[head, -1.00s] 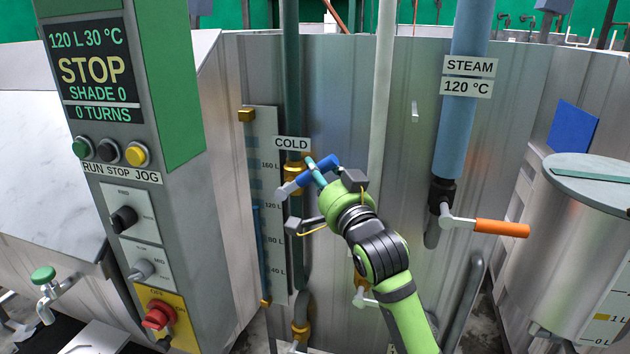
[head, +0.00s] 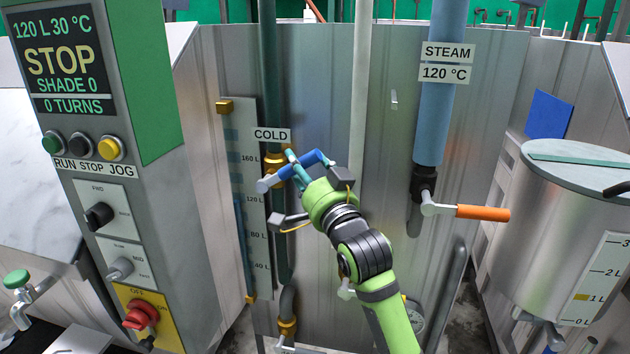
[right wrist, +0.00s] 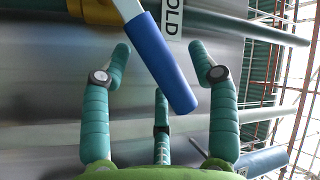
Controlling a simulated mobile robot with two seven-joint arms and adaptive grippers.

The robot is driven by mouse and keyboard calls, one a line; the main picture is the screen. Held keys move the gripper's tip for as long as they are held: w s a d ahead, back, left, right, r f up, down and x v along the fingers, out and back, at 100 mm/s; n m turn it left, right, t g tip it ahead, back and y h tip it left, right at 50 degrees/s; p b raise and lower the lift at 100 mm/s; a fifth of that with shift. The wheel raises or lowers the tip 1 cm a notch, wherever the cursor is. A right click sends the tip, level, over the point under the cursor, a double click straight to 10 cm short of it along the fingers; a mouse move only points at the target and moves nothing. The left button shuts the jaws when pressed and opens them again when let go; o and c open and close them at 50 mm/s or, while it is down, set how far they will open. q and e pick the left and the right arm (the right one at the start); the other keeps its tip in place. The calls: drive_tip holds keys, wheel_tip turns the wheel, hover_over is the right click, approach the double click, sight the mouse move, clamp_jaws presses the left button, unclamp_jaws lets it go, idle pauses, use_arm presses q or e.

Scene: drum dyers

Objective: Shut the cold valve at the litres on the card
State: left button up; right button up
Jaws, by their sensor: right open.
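The cold valve sits on a dark green pipe below the COLD label (head: 272,135). Its lever has a blue handle (head: 314,159), slanting down to the left in the head view. My right gripper (head: 297,168) is at this lever, its fingers partly hidden there. In the right wrist view the blue handle (right wrist: 165,62) lies between the open, spread fingers; I cannot tell whether they touch it. The level gauge (head: 255,218) beside the pipe shows blue up to about 120 L. The display (head: 64,62) reads 120 L, 30 °C, STOP. I see no readable card. My left gripper is out of view.
The steam valve's orange handle (head: 482,213) sticks out to the right of my right arm. The control panel (head: 165,210) with knobs stands at left. A lidded metal tank (head: 560,230) stands at right. A blue board (head: 548,113) is behind it.

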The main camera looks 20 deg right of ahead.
drive_tip(key=v, duration=1.1)
drive_tip(key=shift+s, duration=0.25)
drive_tip(key=shift+d, duration=0.1)
